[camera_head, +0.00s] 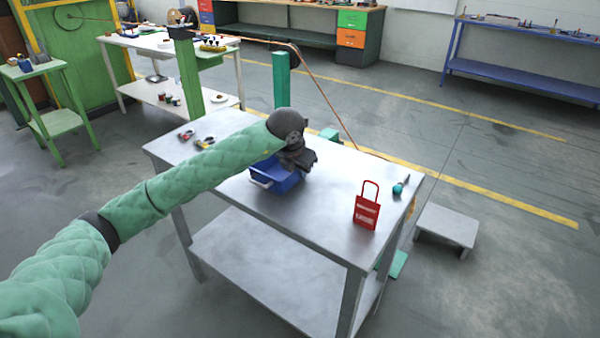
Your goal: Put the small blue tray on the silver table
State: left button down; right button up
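The small blue tray (264,184) is at the left-middle part of the silver table (305,215). It looks level, and I cannot tell whether it rests on the top or is held just above it. My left gripper (297,166) is directly over the tray's back right part and hides some of it. The fingers are dark and small, so whether they are shut on the tray's rim cannot be made out. My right gripper is not in view.
A red lockout tag (367,212) stands at the table's right front, with a teal-handled tool (400,187) nearby. Pliers-like tools (205,142) lie at the back left. A low grey step (447,226) is on the floor to the right. The table's front middle is clear.

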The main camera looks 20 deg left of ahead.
pick_arm(q)
jog(key=shift+f, duration=0.7)
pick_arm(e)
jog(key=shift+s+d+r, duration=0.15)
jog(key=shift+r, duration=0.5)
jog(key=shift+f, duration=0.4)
pick_arm(q)
jog(key=c, duration=1.7)
grip_release()
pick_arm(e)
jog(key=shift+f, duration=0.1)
